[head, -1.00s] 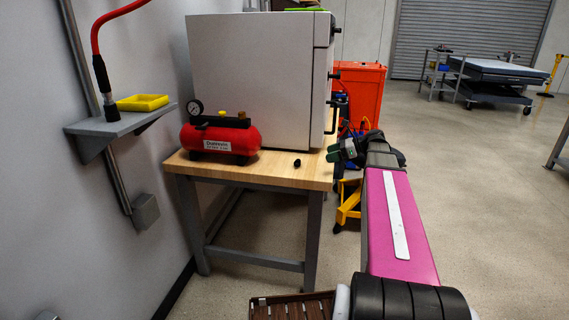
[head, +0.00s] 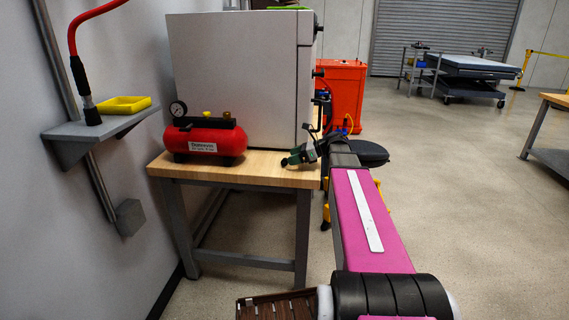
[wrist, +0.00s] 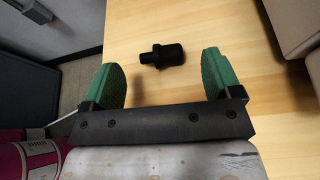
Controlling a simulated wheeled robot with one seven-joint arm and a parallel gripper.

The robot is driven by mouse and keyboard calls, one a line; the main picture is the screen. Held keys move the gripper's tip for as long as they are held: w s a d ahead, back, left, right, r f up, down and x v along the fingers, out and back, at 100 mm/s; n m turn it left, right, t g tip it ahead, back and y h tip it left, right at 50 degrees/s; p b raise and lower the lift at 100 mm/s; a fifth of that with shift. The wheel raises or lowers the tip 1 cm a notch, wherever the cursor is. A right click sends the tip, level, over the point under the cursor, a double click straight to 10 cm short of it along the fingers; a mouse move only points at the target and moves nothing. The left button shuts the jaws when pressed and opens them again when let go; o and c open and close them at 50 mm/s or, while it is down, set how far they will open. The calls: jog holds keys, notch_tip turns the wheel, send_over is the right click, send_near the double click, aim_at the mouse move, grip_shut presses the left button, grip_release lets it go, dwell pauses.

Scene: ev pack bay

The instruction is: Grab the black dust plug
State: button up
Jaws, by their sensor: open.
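The black dust plug (wrist: 164,56) lies on its side on the light wood bench top (wrist: 190,18) in the wrist view. Its thin end points left. My gripper (wrist: 168,72) is open, with one green finger to each side of the plug's position and a gap between plug and fingertips that I cannot judge in depth. In the head view my gripper (head: 298,158) is over the bench's right front part, and the plug cannot be told apart from the gripper's dark parts there.
A red compressor (head: 205,141) stands on the bench's left, beside a large white cabinet (head: 236,80). An orange cabinet (head: 342,92) stands behind. The bench front between compressor and gripper is clear.

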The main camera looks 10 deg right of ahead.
aim_at(284, 162)
jog(key=x, duration=0.2)
jog(key=shift+w+a+f, duration=0.1)
jog(key=shift+a+f, duration=0.05)
jog(key=shift+a, duration=0.2)
jog(key=c, duration=1)
